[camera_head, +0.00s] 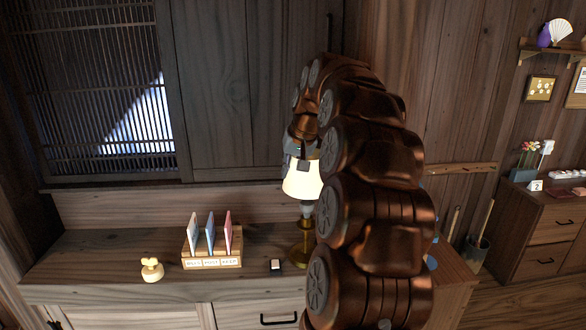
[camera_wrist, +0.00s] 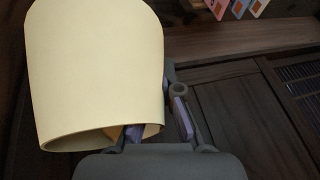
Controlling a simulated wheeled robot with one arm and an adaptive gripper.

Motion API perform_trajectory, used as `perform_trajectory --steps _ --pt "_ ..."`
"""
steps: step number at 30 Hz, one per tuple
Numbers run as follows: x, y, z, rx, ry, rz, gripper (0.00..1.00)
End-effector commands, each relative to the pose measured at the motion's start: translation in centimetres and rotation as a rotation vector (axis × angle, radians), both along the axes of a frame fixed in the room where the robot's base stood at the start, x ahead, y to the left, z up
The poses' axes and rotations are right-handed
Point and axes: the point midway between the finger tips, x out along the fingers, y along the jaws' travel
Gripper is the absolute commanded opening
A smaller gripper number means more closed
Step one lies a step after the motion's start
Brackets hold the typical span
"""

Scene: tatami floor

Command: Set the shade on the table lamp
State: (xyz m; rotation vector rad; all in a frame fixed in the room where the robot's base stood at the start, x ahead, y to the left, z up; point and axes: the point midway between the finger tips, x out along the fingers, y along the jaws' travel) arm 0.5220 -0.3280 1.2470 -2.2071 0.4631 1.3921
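The cream lampshade (camera_head: 301,180) is at the top of the table lamp, above its brass stand (camera_head: 302,250); a grey part shows just below it. How it sits on the lamp is partly hidden by my arm. In the wrist view the shade (camera_wrist: 95,70) fills the upper left, its near rim towards me. My gripper (camera_wrist: 158,124) is at this rim, one finger inside and the other outside on the right. The fingers stand apart, with a visible gap to the wall. In the head view my gripper (camera_head: 303,152) is just above the shade.
A wooden holder (camera_head: 212,262) with upright cards stands left of the lamp on the cabinet top (camera_head: 110,255). A small pale-yellow object (camera_head: 152,270) and a small dark-and-white block (camera_head: 275,265) lie near the front edge. Dark wood doors (camera_head: 235,80) stand behind.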

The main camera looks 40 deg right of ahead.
Motion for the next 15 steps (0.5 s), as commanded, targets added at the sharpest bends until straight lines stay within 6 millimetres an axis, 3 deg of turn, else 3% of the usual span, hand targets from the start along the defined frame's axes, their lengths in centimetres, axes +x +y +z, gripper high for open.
perform_trajectory --steps 15 --pt "-0.1 -0.1 -3.2 0.002 0.003 -0.002 0.0"
